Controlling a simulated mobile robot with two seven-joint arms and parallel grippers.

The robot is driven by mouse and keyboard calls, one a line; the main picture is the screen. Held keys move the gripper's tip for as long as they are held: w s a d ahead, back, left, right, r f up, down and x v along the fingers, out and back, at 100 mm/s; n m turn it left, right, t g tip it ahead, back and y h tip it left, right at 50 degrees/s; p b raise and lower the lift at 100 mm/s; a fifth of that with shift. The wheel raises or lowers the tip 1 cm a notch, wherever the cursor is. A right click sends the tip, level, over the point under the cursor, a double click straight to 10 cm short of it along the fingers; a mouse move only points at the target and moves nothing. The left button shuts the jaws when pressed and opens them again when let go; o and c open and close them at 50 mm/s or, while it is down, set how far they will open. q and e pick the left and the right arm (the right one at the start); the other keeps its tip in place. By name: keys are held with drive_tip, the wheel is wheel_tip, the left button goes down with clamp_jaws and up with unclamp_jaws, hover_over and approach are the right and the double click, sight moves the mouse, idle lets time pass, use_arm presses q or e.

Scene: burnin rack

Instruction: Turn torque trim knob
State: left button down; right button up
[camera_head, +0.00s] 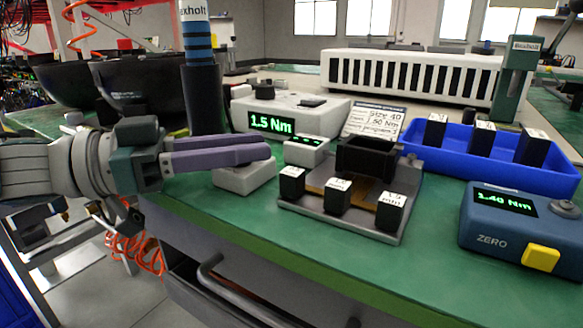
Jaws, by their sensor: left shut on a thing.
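My left gripper (266,152) reaches in from the left with its two purple fingers close together, just above a small white box (247,180) on the bench. The fingers are shut on the torque trim knob, which they hide on top of this box. Behind it, a white controller (318,113) shows 1.5 Nm in green. A small white unit (305,152) with a green readout stands right of the fingers. A blue meter (490,235) at the right reads 1.40 Nm and has a yellow button. My right gripper is not in view.
A grey fixture plate (345,226) with several black blocks stands right of the white box. A blue bin (478,170) with black blocks is behind it. A dark upright driver (204,98) stands just behind my left gripper. Bare green bench (270,238) lies in front.

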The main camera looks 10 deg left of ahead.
use_arm(q)
drive_tip(key=shift+m+g+h+b, duration=0.4)
drive_tip(key=shift+m+g+b, duration=0.35)
drive_tip(key=shift+g, duration=0.25)
drive_tip(key=c, duration=0.6)
unclamp_jaws()
drive_tip(key=v, duration=1)
drive_tip(key=shift+d, duration=0.1)
